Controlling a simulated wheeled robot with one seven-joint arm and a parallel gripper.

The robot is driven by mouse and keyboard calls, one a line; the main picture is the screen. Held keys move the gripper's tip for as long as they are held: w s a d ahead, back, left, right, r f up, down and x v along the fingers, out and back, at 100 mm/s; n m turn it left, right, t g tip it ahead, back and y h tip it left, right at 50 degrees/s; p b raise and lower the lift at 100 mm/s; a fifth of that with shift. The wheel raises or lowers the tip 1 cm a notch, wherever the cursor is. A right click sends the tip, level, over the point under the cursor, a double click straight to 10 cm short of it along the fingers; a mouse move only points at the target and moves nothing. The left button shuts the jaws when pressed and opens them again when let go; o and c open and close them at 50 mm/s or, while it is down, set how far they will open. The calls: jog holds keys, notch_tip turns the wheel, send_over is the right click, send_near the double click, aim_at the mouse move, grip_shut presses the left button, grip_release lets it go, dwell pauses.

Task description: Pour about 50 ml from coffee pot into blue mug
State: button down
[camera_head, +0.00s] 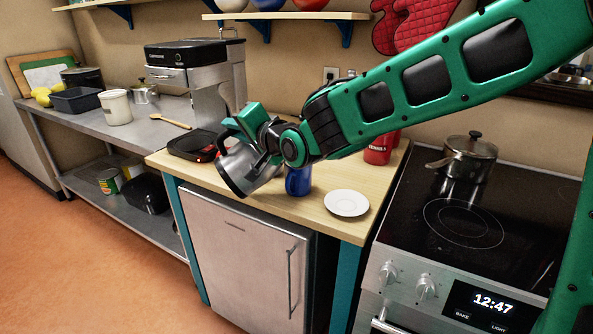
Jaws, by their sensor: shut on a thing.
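My gripper (236,136) is shut on the coffee pot (243,170), a steel pot with a black handle. I cannot see liquid flowing, and the inside of the mug is hidden.
A white saucer (347,203) lies near the counter's front edge. A red container (377,152) stands behind right. The stove (480,215) with a lidded pot (468,157) is at the right.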

jog(key=shift+w+d+r+m+y+p, duration=0.25)
jog(key=shift+d+r+m, duration=0.2)
jog(key=shift+d+r, duration=0.25)
jog(key=shift+w+d+r+m+y+p, duration=0.15)
jog(key=shift+d+r+m+y, duration=0.1)
jog(key=shift+d+r+m, duration=0.3)
jog(key=shift+w+d+r+m+t+p, duration=0.15)
jog(key=shift+d+r+m, duration=0.1)
jog(key=shift+d, duration=0.25)
jog(key=shift+w+d+r+m+t+p, duration=0.15)
jog(key=shift+d+r, duration=0.1)
jog(key=shift+d, duration=0.3)
jog(key=shift+w+d+r+m+t+p, duration=0.15)
jog(key=shift+d+r+m, duration=0.1)
jog(key=shift+d, duration=0.25)
jog(key=shift+d+r+y, duration=0.15)
jog(key=shift+d+y, duration=0.1)
jog(key=shift+y, duration=0.05)
jog(key=shift+w+d+r+m+p, duration=0.1)
jog(key=shift+d+r+m+p, duration=0.1)
jog(key=shift+d+m+p, duration=0.25)
jog(key=shift+w+d+r+m+p, duration=0.2)
jog(key=shift+d+r+m+p, duration=0.1)
jog(key=shift+d+p, duration=0.2)
jog(key=shift+w+d+r+m+y, duration=0.15)
jog(key=shift+d+m+y, duration=0.15)
jog(key=shift+d+m, duration=0.15)
jog(key=shift+w+d+r+t, duration=0.1)
jog(key=shift+d+t, duration=0.15)
jog(key=shift+d, duration=0.1)
